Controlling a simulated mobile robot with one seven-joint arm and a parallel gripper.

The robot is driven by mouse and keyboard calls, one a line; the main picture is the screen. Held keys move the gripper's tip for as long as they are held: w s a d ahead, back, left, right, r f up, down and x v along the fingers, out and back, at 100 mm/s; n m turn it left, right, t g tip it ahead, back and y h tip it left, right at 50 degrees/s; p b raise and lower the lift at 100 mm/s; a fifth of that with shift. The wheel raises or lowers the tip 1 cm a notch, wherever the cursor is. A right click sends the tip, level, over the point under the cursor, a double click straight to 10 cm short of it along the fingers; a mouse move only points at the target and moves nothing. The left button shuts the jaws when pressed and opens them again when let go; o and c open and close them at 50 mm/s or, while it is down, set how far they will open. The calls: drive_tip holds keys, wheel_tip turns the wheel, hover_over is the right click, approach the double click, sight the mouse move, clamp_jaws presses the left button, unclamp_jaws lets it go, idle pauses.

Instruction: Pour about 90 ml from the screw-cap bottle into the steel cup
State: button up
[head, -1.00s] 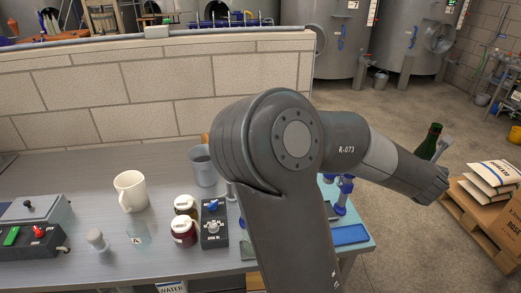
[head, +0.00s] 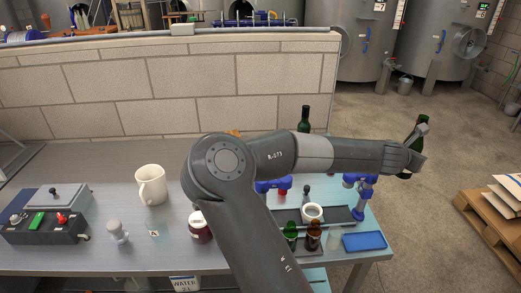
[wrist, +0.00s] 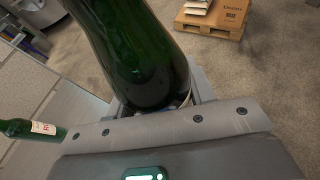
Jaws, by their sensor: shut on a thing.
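My gripper (head: 421,133) is shut on a dark green bottle (head: 411,150), held out past the table's right end, over the floor and slightly tilted. In the wrist view the green bottle (wrist: 140,55) fills the space between the fingers. Its cap and any label cannot be made out, so I cannot tell if it is the screw-cap one. A second dark bottle (head: 305,120) stands behind my forearm; a labelled green bottle (wrist: 30,129) shows at the left of the wrist view. The steel cup is not visible now; my elbow covers that part of the table.
A white mug (head: 151,186), a dark red jar (head: 199,228) and a switch box (head: 45,226) stand on the table's left.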

drive_tip(key=shift+w+a+r+m+g+h, duration=0.5)
drive_tip(key=shift+w+a+r+m+g, duration=0.75)
drive_tip(key=shift+w+a, duration=1.35)
drive_tip(key=w+a+f+n+t+y, duration=0.25)
drive_tip(key=w+a, duration=0.35)
drive_tip(key=a, duration=0.4)
drive_tip(key=w+a+f+n+t+y, duration=0.1)
drive_tip(key=w+a+f+n+t, duration=0.15)
drive_tip(key=w+a, duration=0.55)
drive_tip(key=a+f+n+t+y, duration=0.2)
drive_tip(key=a+n+t+y, duration=0.1)
drive_tip(key=a, duration=2)
drive_tip(key=shift+w+a+f+n+y, duration=0.3)
drive_tip(key=shift+w+f+n+y, duration=0.1)
drive_tip(key=shift+n+y, duration=0.45)
drive_tip(key=shift+s+d+r+n+g+h, duration=0.1)
drive_tip(key=shift+r+n+g+h, duration=0.05)
drive_tip(key=shift+n+g+h, duration=0.2)
